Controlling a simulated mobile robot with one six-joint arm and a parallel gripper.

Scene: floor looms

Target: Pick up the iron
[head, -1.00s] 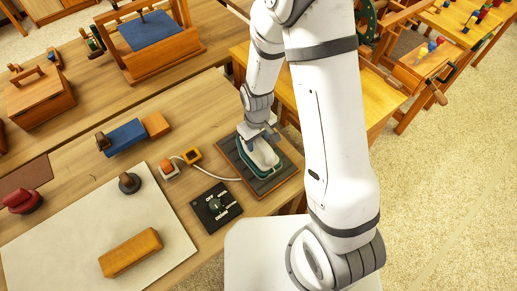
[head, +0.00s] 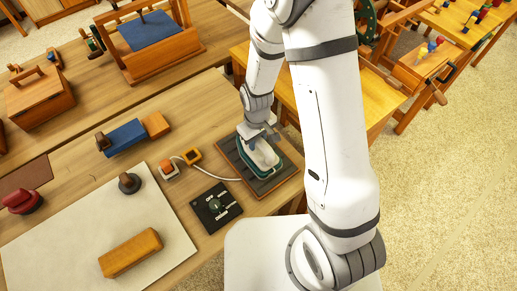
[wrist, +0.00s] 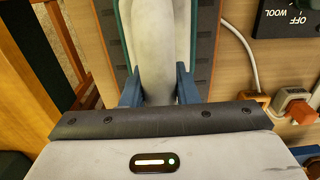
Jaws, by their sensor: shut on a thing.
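The iron (head: 262,158) has a pale grey top and a dark green lower body. It sits on a dark rest pad with a brown border (head: 283,183), near the table's right edge. My gripper (head: 257,138) reaches down on it from above. In the wrist view my gripper (wrist: 158,88) has its two blue fingers on either side of the iron's pale handle (wrist: 158,70), shut on it. The iron appears level on the pad, and I see no clear gap under it. Its underside is hidden.
A white cord (head: 220,178) runs left from the iron to an orange plug (head: 168,170). A black dial panel (head: 215,207) lies left of the pad. A pale mat (head: 75,240) holds an orange block (head: 131,252). A blue block (head: 125,137) lies farther back.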

